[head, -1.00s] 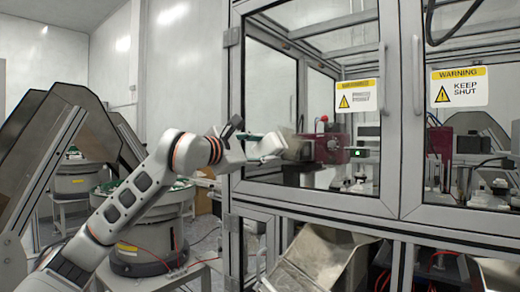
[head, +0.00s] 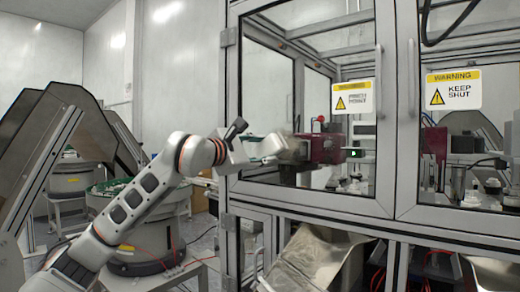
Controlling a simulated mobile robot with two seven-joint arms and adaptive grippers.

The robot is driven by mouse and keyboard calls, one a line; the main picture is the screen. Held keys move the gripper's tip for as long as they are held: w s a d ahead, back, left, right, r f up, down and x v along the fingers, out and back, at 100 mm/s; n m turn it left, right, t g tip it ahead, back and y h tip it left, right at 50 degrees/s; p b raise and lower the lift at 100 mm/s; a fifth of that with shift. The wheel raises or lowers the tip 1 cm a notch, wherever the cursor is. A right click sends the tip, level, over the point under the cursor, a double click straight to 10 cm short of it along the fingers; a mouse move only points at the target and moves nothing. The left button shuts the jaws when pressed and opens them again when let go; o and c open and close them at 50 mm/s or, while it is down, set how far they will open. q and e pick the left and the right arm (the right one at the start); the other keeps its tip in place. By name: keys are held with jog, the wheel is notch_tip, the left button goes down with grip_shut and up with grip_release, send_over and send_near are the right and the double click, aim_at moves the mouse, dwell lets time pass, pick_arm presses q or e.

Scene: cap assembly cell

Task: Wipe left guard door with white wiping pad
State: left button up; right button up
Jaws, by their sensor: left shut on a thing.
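The left guard door (head: 268,85) is a large glass panel in a grey metal frame, with a vertical handle (head: 379,82) on its right side and a warning sign (head: 354,98). It is closed. My left gripper (head: 272,148) is at the lower left part of this door, close to the glass. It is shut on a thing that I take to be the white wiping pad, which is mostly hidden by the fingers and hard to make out. A hazy patch (head: 292,150) shows on the glass just right of the fingertips. My right gripper is not in view.
The right guard door, with a keep-shut warning sign (head: 453,90), stands beside the left one. Round feeder bowls (head: 150,195) stand at the left. Below the doors is a metal chute (head: 325,258). A dark red fixture (head: 325,150) sits behind the glass.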

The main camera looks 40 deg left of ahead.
aim_at(274, 148)
pick_arm(q)
jog(key=shift+d+r+p, duration=0.25)
jog(key=shift+d+p, duration=0.2)
jog(key=shift+d, duration=0.7)
jog(key=shift+d+f, duration=0.1)
jog(key=shift+d, duration=0.3)
jog(key=shift+w+d+p, duration=0.2)
jog(key=shift+d+p, duration=0.1)
jog(key=shift+d, duration=0.55)
jog(key=shift+d+f, duration=0.1)
jog(key=shift+d, duration=0.1)
jog(key=shift+w+d+b, duration=0.2)
jog(key=shift+d+b, duration=0.55)
jog(key=shift+b, duration=0.35)
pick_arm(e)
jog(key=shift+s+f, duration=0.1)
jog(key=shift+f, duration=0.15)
